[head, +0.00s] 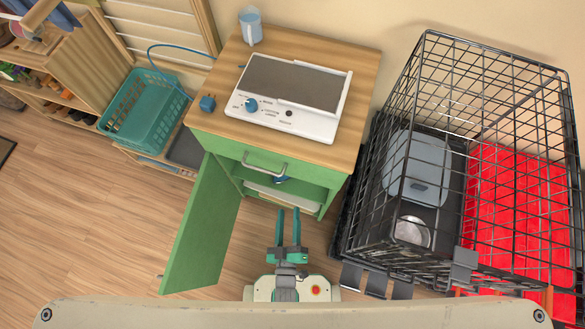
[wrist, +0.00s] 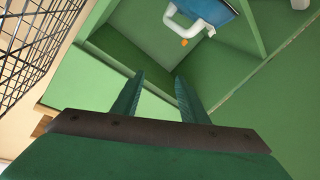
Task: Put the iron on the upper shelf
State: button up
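The iron, a blue body with a white handle (wrist: 184,17), is inside the green cabinet, at the top of the wrist view and partly cut off. In the head view only a small blue part of it (head: 281,180) shows below the drawer. The green cabinet (head: 206,148) has its front door (head: 203,230) swung open to the left. My gripper (head: 289,211) is in front of the opening. Its two fingers are apart with nothing between them, and they also show in the wrist view (wrist: 158,75). I cannot clearly tell the shelf levels apart.
A teal basket (head: 145,110) is at the left. Floor is clear left of the door.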

jog(key=s+r+m+g, duration=0.1)
jog(key=s+r+m, duration=0.2)
jog(key=r, duration=0.8)
jog(key=s+d+r+m, duration=0.1)
jog(key=s+r+m, duration=0.2)
jog(key=r, duration=0.8)
jog(key=shift+s+r+g+y, duration=0.3)
jog(key=shift+s+r+g, duration=0.1)
jog(key=shift+s, duration=0.8)
jog(key=shift+d, duration=0.1)
jog(key=shift+s, duration=0.1)
jog(key=shift+c, duration=1.1)
jog(key=shift+s+f, duration=0.1)
jog(key=shift+s, duration=0.1)
